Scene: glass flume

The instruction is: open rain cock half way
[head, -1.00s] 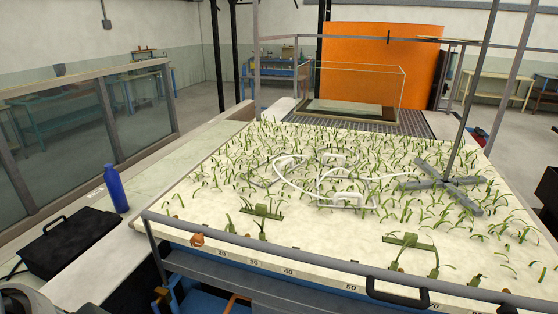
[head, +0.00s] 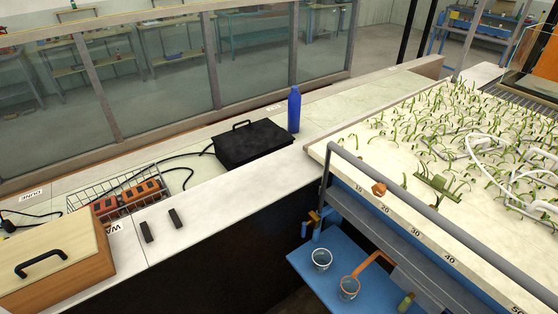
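No part labelled as a rain cock can be read. A small tap with an orange top and blue body (head: 315,222) sits below the near left corner of the planted bed (head: 335,140). An orange bent pipe (head: 372,262) reaches over a clear cup (head: 348,289) on the blue shelf (head: 312,262). A second clear cup (head: 321,260) stands to its left. I cannot tell which fitting is the rain cock or how its handle is set. Neither of my grippers is in view.
A grey rail (head: 400,190) runs along the bed's front edge. On the counter stand a blue bottle (head: 294,110), a black case (head: 254,145), a wire basket (head: 120,190) with orange items, two dark blocks (head: 175,218) and a wooden box (head: 50,268). A greenish-yellow object (head: 405,302) is low on the right.

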